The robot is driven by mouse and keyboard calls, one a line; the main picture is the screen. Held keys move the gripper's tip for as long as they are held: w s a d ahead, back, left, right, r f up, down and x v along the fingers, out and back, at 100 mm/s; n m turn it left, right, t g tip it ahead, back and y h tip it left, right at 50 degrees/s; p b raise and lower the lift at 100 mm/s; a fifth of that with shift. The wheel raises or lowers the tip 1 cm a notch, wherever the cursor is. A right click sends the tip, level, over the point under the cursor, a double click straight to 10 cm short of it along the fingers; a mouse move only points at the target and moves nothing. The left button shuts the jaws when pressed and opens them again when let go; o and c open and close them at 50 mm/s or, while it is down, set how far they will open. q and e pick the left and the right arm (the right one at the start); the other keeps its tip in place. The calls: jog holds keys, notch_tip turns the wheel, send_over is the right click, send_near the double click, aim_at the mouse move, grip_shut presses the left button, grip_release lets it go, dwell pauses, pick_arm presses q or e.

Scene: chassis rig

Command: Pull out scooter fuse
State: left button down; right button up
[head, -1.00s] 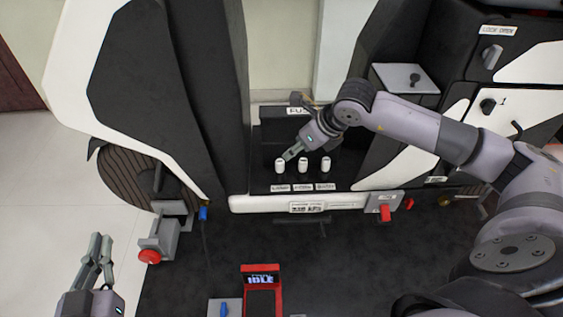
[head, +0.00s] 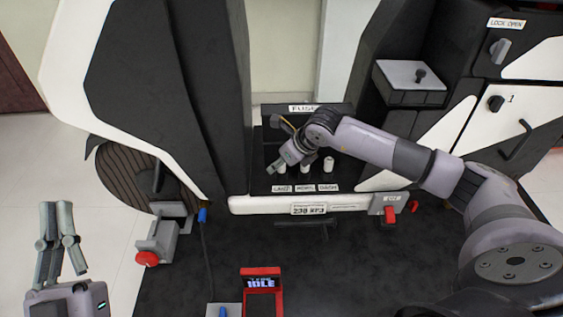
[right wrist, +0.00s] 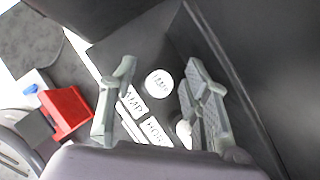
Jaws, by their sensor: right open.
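Three white cylindrical fuses stand in a row on the black fuse shelf, above labels reading LAMP, HORN and DASH. The left fuse (head: 280,169) is partly covered by my right gripper (head: 290,165). The right fuse (head: 328,164) shows clear of it. In the right wrist view my right gripper (right wrist: 158,100) is open, and the lamp fuse's round top (right wrist: 158,82) shows in the gap between its fingers. Another fuse (right wrist: 183,133) is partly hidden by the right-hand finger. My left gripper (head: 54,222) is empty, with its fingers apart, at the lower left.
A black upright panel marked FUSE (head: 303,108) stands behind the fuses. A red switch (head: 390,214) is at the right of the white front strip. A red-framed IDLE display (head: 262,283) and a red button (head: 147,258) lie lower. The dark deck between is mostly clear.

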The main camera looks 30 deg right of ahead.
jog(key=shift+c, duration=0.5)
grip_shut()
pick_arm(q)
jog(key=shift+w+f, duration=0.1)
pick_arm(e)
jog(key=shift+r, duration=0.1)
